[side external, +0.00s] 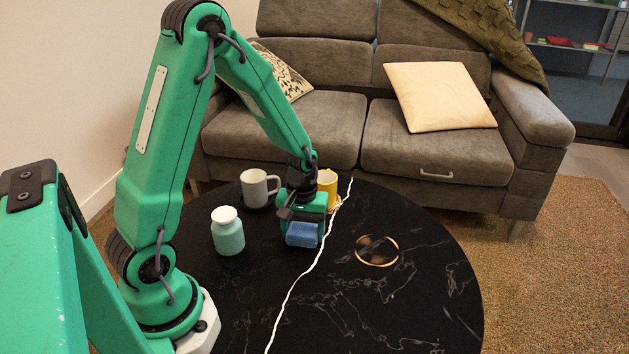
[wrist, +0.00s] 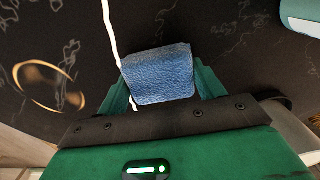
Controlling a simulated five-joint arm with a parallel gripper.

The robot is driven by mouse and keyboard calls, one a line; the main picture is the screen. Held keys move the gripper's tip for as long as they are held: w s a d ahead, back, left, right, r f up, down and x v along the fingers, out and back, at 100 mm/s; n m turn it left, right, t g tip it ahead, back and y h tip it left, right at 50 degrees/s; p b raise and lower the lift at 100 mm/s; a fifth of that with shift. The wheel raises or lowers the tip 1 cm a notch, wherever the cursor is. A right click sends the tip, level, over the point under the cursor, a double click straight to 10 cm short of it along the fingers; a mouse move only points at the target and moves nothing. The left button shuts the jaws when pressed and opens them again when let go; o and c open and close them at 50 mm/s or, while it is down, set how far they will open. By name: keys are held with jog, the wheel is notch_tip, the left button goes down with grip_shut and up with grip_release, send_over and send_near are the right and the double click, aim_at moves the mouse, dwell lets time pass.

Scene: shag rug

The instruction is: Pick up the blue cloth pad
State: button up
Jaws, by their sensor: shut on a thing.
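The blue cloth pad (side external: 302,234) is a small blue block-like pad with a wrinkled surface. In the wrist view the pad (wrist: 158,74) sits between the two green fingers of my gripper (wrist: 160,85), one on each side. My gripper (side external: 302,222) is shut on the pad in the side view, over the black marbled round table (side external: 390,310). I cannot tell whether the pad's underside touches the table.
A teal jar with a white lid (side external: 228,232) stands left of the pad. A gold-rimmed ring shape (side external: 377,251) lies to the right. The table's front right is clear.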

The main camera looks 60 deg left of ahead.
aim_at(303, 229)
jog(key=shift+r, duration=0.9)
notch_tip(303, 229, up, 2)
jog(key=s+d+r, duration=0.3)
jog(key=d+r, duration=0.4)
jog(key=d, duration=0.4)
jog(key=shift+s, duration=0.2)
jog(key=shift+d, duration=0.1)
jog(key=shift+o, duration=0.7)
jog(key=shift+c, duration=0.3)
